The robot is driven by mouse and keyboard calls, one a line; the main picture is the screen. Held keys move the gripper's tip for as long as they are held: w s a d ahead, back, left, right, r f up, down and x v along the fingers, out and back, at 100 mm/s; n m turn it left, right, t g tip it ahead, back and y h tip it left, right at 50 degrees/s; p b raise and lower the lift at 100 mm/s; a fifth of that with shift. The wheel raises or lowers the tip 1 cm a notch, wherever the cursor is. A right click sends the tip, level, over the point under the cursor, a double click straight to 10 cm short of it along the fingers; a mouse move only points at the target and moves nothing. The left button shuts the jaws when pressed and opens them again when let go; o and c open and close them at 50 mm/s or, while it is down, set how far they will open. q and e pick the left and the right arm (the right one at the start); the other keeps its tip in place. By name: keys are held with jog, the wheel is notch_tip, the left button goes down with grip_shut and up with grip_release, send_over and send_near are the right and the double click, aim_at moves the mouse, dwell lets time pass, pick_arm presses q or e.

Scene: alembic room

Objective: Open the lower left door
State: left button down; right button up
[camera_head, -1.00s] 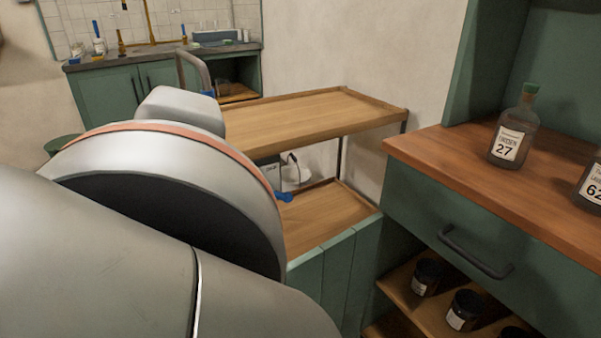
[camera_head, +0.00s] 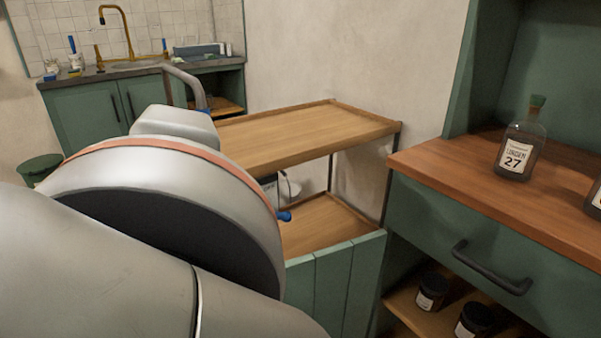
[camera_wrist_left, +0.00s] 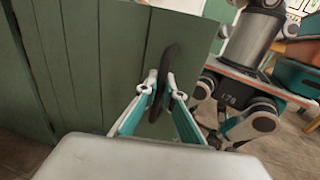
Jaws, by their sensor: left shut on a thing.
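The lower left door is a green planked panel (camera_head: 335,285), seen in the head view below the drawer's level, standing out from the cabinet. The left wrist view shows a green planked door (camera_wrist_left: 105,60) close up, with a dark upright handle (camera_wrist_left: 169,62) near its free edge. My left gripper (camera_wrist_left: 161,84) has its fingers on either side of this handle and is shut on it. In the head view my arm hides the gripper and the handle. My right gripper is in neither view.
A green cabinet with a wooden top (camera_head: 440,172) and a drawer (camera_head: 440,225) stands right, with jars (camera_head: 475,319) on a shelf below. A bottle (camera_head: 521,140) stands on top. A two-tier wooden table (camera_head: 300,130) is behind the door. Floor shows beside the door (camera_wrist_left: 285,145).

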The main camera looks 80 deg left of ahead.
pick_arm(q)
jog(key=shift+s, duration=0.15)
jog(key=c, duration=2.2)
grip_release()
jog(key=shift+f, duration=0.1)
